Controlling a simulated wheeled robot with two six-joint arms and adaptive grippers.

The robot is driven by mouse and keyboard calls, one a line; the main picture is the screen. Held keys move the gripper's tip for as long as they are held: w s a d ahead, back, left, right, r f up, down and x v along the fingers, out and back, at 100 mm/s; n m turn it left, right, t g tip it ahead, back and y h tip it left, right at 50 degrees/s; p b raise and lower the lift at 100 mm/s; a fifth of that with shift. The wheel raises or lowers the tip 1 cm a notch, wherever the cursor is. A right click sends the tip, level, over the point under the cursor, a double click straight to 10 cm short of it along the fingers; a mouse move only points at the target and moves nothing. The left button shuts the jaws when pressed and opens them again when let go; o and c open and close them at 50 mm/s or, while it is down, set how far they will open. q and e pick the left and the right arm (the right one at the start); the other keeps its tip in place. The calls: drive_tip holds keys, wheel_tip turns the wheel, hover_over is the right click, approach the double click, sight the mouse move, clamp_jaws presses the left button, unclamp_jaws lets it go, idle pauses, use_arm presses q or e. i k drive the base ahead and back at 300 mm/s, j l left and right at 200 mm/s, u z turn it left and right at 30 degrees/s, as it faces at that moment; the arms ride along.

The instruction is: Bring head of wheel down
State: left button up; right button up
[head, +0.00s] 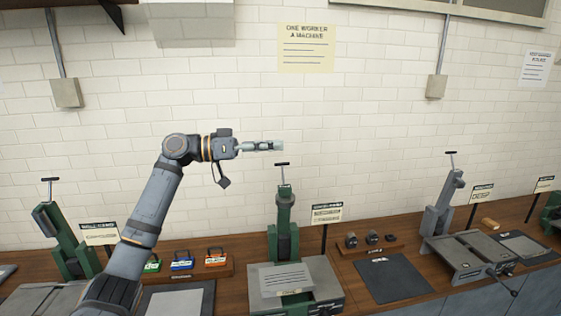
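No part that I can clearly tell as a wheel shows. A green bench machine (285,222) stands upright at the middle of the bench, with a dark T-handle (282,165) on top. A second green machine (66,240) stands tilted at the left, and a grey machine (439,212) leans at the right; both also have T-handles. My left gripper (276,146) is in the air just above and left of the middle T-handle, pointing right, and seems to hold nothing. It shows side-on, so its opening is unclear. My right gripper is not in view.
The wooden bench (235,286) runs along a white brick wall. A tray (190,270) of coloured padlock-like items lies left of the middle machine. A dark mat (394,279) lies right of it. Signs on posts, such as one behind the middle machine (327,213), stand between the stations.

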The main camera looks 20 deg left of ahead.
sight(285, 199)
drive_tip(key=i+j, duration=1.15)
